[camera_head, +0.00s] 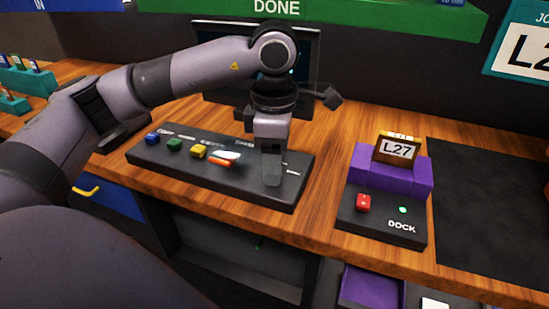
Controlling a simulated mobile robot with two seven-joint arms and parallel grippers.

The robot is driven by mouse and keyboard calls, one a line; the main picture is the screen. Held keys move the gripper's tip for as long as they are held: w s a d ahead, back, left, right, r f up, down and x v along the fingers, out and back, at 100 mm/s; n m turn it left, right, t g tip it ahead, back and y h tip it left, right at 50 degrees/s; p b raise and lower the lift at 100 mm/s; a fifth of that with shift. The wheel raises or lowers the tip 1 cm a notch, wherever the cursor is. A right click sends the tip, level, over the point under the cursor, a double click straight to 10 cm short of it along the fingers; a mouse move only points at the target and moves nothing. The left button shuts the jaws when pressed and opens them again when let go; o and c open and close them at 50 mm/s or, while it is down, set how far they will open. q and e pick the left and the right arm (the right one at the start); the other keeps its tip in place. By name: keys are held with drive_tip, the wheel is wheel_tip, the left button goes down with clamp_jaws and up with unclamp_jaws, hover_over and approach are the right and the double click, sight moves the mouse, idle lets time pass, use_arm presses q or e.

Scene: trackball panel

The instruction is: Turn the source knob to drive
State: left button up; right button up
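A black control panel (150,160) lies on the wooden bench, slightly angled. On it, from the left, are a blue button (152,138), a green button (175,144), a yellow button (198,151) and a low orange and pale piece (222,159). Small white labels run along its back; they are too small to read. My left gripper (271,182) points down over the panel's right part, with its fingertips at or just above the surface. No source knob is clearly visible; my gripper hides that part of the panel. The finger gap cannot be made out. My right gripper is out of view.
A dark monitor (310,50) stands behind my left arm. A black DOCK box (376,221) with a red button (363,203), green light and purple holder with an L27 card (397,149) stands at the right. A dark mat (490,215) lies further right. Bare wood separates panel and dock.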

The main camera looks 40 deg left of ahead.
use_arm(q)
drive_tip(key=shift+r, duration=0.1)
wheel_tip(320, 180, up, 7)
idle(0.5)
idle(0.4)
